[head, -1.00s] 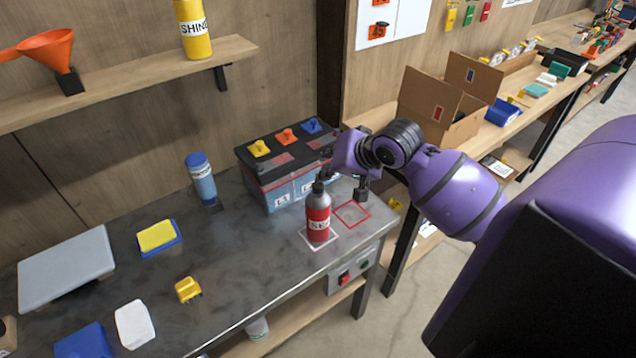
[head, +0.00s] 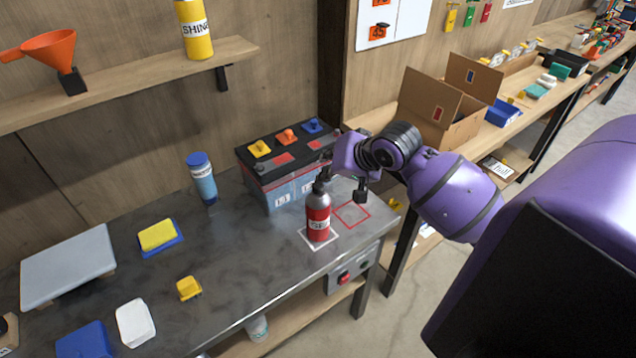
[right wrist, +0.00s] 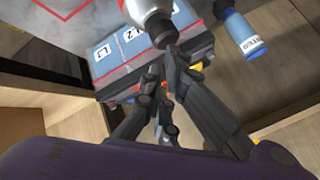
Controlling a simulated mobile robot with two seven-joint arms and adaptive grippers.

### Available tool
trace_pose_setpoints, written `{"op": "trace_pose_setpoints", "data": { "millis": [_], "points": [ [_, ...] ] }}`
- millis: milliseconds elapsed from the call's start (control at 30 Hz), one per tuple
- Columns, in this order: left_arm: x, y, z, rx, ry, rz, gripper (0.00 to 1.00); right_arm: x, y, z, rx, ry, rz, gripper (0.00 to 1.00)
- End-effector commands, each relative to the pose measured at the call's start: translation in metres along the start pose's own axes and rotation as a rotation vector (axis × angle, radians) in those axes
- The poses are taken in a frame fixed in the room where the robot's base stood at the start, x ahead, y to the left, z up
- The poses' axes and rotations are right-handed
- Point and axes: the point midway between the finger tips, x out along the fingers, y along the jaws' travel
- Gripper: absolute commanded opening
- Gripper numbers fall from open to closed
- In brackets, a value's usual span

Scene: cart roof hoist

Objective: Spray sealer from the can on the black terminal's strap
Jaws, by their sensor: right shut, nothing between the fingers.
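A red and grey spray can (head: 318,222) with a black nozzle stands upright on a white-outlined square at the bench's front right. In the right wrist view the can's grey shoulder (right wrist: 146,10) and black nozzle are at the top centre. My right gripper (head: 325,174) is shut and empty, its fingertips right at the nozzle. I cannot tell if they touch it. The battery (head: 278,190) stands behind the can, with yellow, orange and blue pieces and red patches on its top. I cannot pick out the black terminal or its strap. My left gripper is out of view.
An empty red-outlined square (head: 352,214) lies right of the can. A blue-capped bottle (head: 202,180) stands left of the battery. A yellow sponge (head: 157,235) and a yellow block (head: 188,288) lie further left. The bench between them is clear. A switch box (head: 352,272) hangs at the front edge.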

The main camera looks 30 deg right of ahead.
Motion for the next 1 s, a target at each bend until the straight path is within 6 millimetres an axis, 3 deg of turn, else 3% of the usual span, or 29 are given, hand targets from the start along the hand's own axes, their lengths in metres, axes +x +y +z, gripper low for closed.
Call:
{"op": "trace_pose_setpoints", "data": {
  "millis": [433,1000],
  "points": [
    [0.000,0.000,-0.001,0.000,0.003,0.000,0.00,-0.006,-0.005,-0.005,-0.001,0.002,-0.001,0.00],
    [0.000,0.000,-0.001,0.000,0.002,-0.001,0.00,-0.043,-0.032,-0.032,-0.001,0.002,-0.002,0.00]
  ]
}}
